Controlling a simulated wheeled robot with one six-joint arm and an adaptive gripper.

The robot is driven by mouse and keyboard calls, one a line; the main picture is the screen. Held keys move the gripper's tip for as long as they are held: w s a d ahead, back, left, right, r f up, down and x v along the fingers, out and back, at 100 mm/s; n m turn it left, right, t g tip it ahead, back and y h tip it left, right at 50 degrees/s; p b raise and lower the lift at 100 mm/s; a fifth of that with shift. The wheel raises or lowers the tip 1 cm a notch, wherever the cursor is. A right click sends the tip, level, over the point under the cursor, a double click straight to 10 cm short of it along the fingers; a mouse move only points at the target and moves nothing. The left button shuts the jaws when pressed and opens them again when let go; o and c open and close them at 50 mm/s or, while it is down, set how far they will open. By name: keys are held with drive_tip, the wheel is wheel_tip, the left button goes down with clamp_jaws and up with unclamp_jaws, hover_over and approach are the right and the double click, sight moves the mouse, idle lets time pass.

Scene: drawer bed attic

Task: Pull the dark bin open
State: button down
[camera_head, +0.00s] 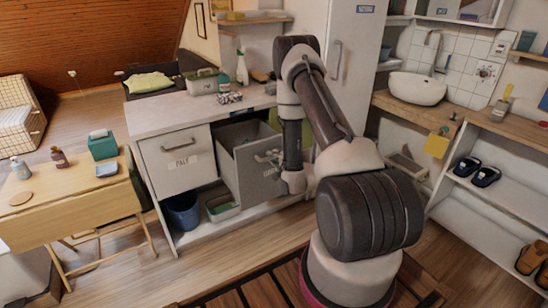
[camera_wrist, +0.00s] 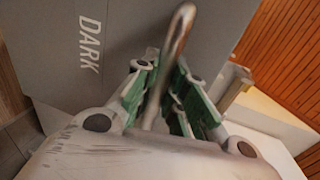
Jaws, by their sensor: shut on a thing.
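The dark bin's grey front (camera_wrist: 60,50), with a white DARK label, fills much of the wrist view. Its metal bar handle (camera_wrist: 178,40) runs between the green-padded fingers of my gripper (camera_wrist: 165,100), which is shut on it.
The PALE-looking bin (camera_head: 178,160) at left is shut. A blue bucket (camera_head: 183,210) and a tray (camera_head: 222,207) sit below. A wooden table (camera_head: 75,205) stands at left, shoe shelves (camera_head: 500,195) at right.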

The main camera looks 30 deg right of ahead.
drive_tip(key=c, duration=1.5)
unclamp_jaws()
drive_tip(key=shift+o, duration=0.2)
drive_tip(key=v, duration=1.2)
